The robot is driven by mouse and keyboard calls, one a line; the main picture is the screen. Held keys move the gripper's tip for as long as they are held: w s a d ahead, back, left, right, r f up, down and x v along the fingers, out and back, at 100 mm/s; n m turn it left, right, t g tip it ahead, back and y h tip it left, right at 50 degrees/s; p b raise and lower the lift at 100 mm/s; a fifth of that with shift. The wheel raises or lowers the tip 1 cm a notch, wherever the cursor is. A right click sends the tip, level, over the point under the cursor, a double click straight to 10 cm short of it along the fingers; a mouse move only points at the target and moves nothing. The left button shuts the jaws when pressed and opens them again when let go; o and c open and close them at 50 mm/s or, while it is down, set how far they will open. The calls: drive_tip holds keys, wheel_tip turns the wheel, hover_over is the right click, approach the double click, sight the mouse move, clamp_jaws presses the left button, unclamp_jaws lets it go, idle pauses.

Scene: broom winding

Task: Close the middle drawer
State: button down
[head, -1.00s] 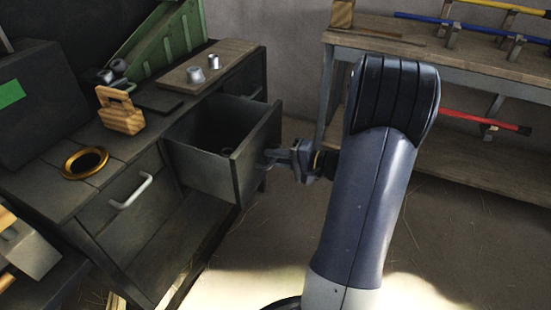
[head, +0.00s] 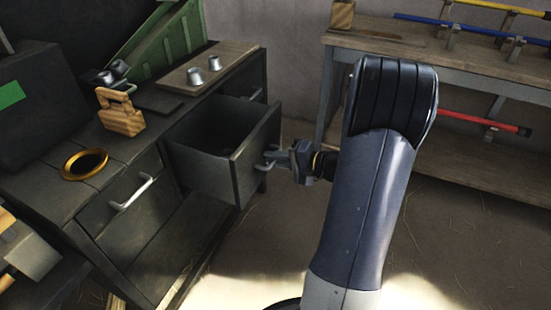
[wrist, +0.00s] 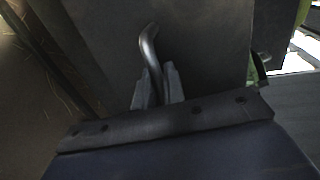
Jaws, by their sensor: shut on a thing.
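The middle drawer (head: 205,170) is a dark grey box pulled well out of the dark workbench. Its front panel (head: 254,150) faces right, towards my arm. My gripper (head: 277,160) is at this panel, and its fingers are around the metal handle. In the wrist view the curved handle (wrist: 149,48) runs down between the two fingers of my gripper (wrist: 156,88), which are shut on it. The drawer front fills much of the wrist view. The inside of the drawer is dark, with nothing clearly visible in it.
The workbench top (head: 50,195) holds a wooden block-like object (head: 120,112), a gold ring (head: 85,164), a board with two metal knobs (head: 205,72) and a green rack (head: 170,48). A closed drawer with a handle (head: 132,193) is to the left. A shelf (head: 460,70) with coloured rods stands at right.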

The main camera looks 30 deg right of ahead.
drive_tip(key=r+b+x, duration=0.1)
drive_tip(key=b+x, duration=0.1)
drive_tip(key=x, duration=0.4)
drive_tip(key=r+b+x, duration=0.1)
drive_tip(key=b+x, duration=0.2)
drive_tip(key=x, duration=0.3)
drive_tip(key=r+b+x, duration=0.1)
drive_tip(key=b+x, duration=0.1)
drive_tip(key=x, duration=0.4)
drive_tip(key=shift+w+a+r, duration=0.1)
drive_tip(key=shift+w+a, duration=0.2)
drive_tip(key=shift+w, duration=0.15)
drive_tip(key=shift+w+a+b, duration=0.35)
drive_tip(key=shift+w+b, duration=0.1)
drive_tip(key=shift+w+r, duration=0.1)
drive_tip(key=shift+r, duration=0.1)
drive_tip(key=c, duration=1.9)
unclamp_jaws()
drive_tip(key=shift+a, duration=0.1)
drive_tip(key=p+v, duration=0.2)
drive_tip(key=v, duration=0.8)
drive_tip(key=shift+s+d, duration=0.25)
drive_tip(key=shift+s, duration=0.1)
